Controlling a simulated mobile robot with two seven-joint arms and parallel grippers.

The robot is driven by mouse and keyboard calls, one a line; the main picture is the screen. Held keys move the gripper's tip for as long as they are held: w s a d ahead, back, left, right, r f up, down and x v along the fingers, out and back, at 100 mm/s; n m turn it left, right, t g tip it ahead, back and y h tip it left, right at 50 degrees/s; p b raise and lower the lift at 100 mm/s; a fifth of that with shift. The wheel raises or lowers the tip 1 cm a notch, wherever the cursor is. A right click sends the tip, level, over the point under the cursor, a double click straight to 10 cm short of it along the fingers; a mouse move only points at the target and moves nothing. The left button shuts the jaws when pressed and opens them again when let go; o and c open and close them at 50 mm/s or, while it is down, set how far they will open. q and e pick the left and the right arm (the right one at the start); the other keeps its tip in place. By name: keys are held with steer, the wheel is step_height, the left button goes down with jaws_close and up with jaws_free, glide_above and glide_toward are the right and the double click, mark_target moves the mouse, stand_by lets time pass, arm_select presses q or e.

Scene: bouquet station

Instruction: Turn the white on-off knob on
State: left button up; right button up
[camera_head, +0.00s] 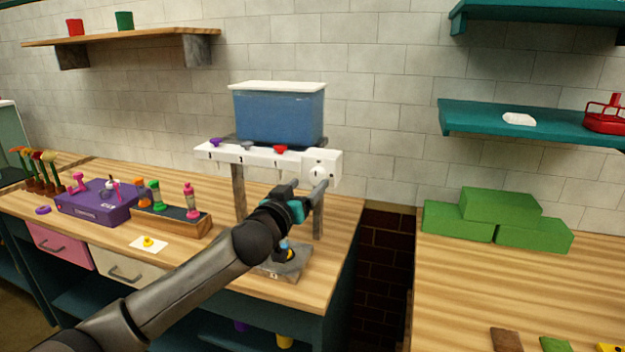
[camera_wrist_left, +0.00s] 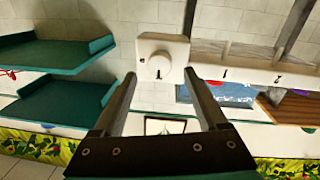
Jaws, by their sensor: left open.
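The white on-off knob (camera_wrist_left: 158,65) is a round dial on a white box (camera_wrist_left: 160,45) in the left wrist view. In the head view the white box (camera_head: 321,158) is the right end of the white dispenser bar under the blue tank, and the knob (camera_head: 318,173) faces out from it. My left gripper (camera_head: 303,187) is open just in front of the box. In the wrist view its two fingers (camera_wrist_left: 160,77) point at the box, one on each side of the knob, apparently without gripping it. Whether a fingertip touches cannot be told. My right gripper is in neither view.
The blue tank (camera_head: 280,115) sits above the bar, which has purple, grey and red taps. A grey base (camera_head: 285,264) stands below my left gripper. A purple box (camera_head: 95,205) and a wooden holder (camera_head: 170,220) stand left. Green blocks (camera_head: 500,218) are on the right table.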

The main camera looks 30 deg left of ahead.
mark_target(315, 177)
arm_select(q)
steer(key=shift+w+a, duration=0.15)
steer(key=shift+w, duration=0.75)
steer(key=shift+w+a, duration=0.15)
steer(key=shift+w, duration=0.7)
jaws_close()
